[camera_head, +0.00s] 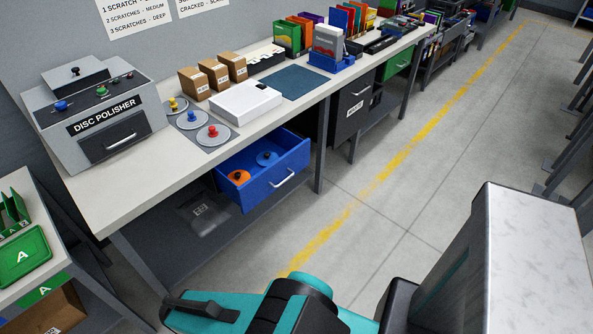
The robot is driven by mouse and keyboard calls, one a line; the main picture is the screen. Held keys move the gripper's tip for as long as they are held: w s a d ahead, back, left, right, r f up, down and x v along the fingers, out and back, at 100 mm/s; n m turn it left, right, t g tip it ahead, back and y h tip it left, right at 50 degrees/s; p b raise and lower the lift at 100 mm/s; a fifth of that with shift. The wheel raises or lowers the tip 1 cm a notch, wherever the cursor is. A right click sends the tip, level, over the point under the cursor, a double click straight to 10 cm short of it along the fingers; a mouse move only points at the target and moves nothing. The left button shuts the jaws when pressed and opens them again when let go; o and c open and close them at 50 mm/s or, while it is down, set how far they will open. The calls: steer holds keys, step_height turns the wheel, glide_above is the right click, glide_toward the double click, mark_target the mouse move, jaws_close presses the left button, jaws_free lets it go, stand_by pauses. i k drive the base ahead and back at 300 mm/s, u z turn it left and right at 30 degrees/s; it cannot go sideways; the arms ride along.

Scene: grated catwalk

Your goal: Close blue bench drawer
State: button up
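The blue bench drawer (270,190) stands pulled out from under the long workbench (135,195). Its front faces the aisle and carries a pale bar handle (284,179). Inside lie an orange disc (238,177) with a dark knob and a blue disc (267,158). Part of my teal arm crosses the bottom of the picture, on the floor side of the drawer and apart from it. I cannot make out my gripper's fingers in this view.
A disc polisher (103,115), discs with coloured knobs and a white box (246,101) stand on the bench top. A bench leg (320,150) stands right of the drawer. A dark lower shelf (190,235) lies below. The aisle floor (370,225) in front is clear.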

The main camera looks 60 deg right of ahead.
mark_target(293, 151)
steer(key=u, duration=0.6)
steer(key=k, duration=0.15)
steer(key=z, duration=2.65)
steer(key=k, duration=0.95)
steer(key=u, duration=0.15)
steer(key=i, duration=0.7)
steer(key=u, duration=0.05)
